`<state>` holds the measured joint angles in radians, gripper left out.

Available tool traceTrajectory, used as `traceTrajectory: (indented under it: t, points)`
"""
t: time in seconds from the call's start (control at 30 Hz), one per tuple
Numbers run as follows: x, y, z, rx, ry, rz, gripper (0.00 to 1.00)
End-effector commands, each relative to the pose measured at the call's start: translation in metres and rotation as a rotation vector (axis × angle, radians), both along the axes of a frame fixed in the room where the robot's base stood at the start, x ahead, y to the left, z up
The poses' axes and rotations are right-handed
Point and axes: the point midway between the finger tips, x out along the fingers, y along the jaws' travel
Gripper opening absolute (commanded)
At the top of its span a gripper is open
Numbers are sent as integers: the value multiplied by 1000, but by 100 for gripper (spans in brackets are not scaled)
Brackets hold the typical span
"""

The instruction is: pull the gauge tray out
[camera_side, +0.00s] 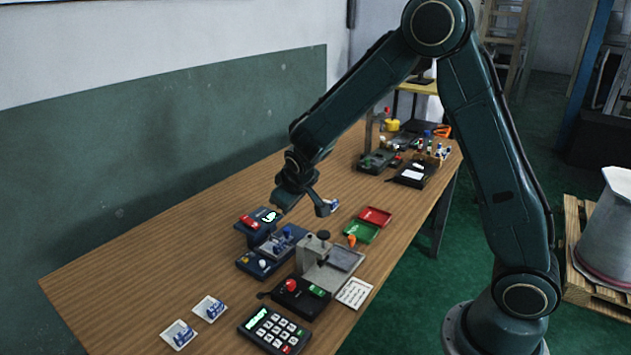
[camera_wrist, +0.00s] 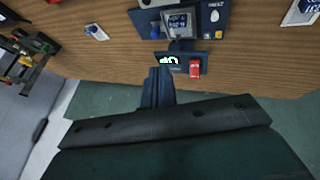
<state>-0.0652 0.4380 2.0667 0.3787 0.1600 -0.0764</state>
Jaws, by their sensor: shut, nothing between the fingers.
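The dark blue gauge shows in the side view as a front base (camera_side: 272,252) and a taller box (camera_side: 257,226) with a lit display and a red part. A small grey tray (camera_wrist: 180,22) sits on the base; its inner end is hard to make out. In the wrist view the display box (camera_wrist: 180,63) is below the tray, with the red part (camera_wrist: 195,68) at its right. My gripper (camera_side: 285,205) is shut and empty, above and just behind the display box. In the wrist view its fingers (camera_wrist: 158,82) are left of and below that box.
A grey press-like stand (camera_side: 325,262) is close to the right of the gauge. A black box with a red button (camera_side: 295,295) and a keypad (camera_side: 273,330) are in front. Green (camera_side: 361,231) and red (camera_side: 375,216) trays lie right. The wood table is clear at left.

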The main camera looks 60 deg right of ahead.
Motion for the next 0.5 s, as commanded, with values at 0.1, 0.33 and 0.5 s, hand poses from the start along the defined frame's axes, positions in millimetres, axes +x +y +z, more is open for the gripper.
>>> traceTrajectory:
  t: [0.1, 0.33, 0.5]
  points:
    - [13, -3, -27, -36, 9, 11, 0]
    - [28, -8, -61, -85, 14, 29, 0]
    - [32, -10, -68, -98, 13, 33, 0]
